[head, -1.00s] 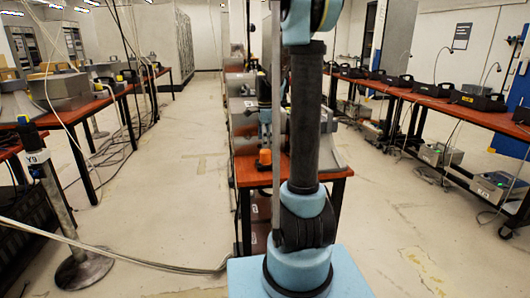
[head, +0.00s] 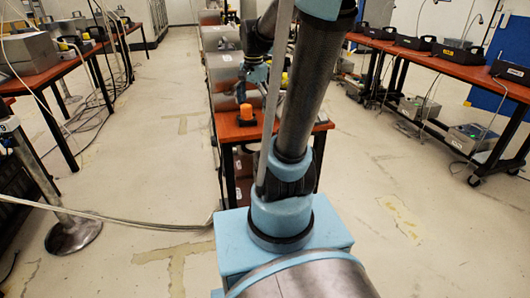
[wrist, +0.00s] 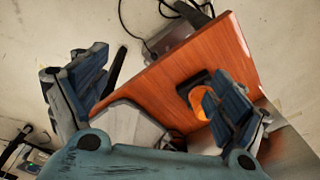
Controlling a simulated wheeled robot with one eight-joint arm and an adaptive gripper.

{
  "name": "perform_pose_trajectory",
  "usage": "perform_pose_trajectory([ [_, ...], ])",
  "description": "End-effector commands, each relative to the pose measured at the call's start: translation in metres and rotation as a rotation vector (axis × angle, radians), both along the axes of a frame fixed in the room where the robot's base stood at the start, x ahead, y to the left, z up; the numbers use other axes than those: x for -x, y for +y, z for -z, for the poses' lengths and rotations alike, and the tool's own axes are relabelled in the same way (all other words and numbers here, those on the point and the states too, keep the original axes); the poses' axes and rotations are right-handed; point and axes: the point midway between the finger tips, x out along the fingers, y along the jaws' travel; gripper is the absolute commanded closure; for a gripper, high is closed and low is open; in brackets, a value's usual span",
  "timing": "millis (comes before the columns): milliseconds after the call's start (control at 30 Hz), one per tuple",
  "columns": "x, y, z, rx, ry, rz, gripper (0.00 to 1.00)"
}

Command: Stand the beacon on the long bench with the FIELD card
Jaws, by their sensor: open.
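The beacon, with an orange dome (head: 246,112) on a dark base, stands upright near the front edge of the middle wooden table (head: 228,131). In the wrist view its orange dome (wrist: 200,103) is partly hidden by the right finger. My gripper (head: 241,92) is open, just above and behind the beacon in the head view. In the wrist view its fingers (wrist: 155,72) are spread with nothing held between them; I cannot tell whether the right one touches the beacon. A long bench (head: 460,70) runs along the right. No card there can be read as FIELD.
Several black cases (head: 455,52) line the right bench, with grey boxes (head: 465,138) below it. Grey metal housings (head: 226,68) fill the middle table behind the beacon. Another bench (head: 35,81), a post (head: 50,185) and a floor cable (head: 110,217) are at left. Floor on both sides is open.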

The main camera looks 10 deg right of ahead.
Motion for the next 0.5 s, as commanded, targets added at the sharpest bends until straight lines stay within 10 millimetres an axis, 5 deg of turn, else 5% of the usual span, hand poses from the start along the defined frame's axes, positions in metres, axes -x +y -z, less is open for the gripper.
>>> perform_pose_trajectory([
  [500, 0.126, 0.000, 0.054, 0.069, -0.070, -0.571, 0.10],
])
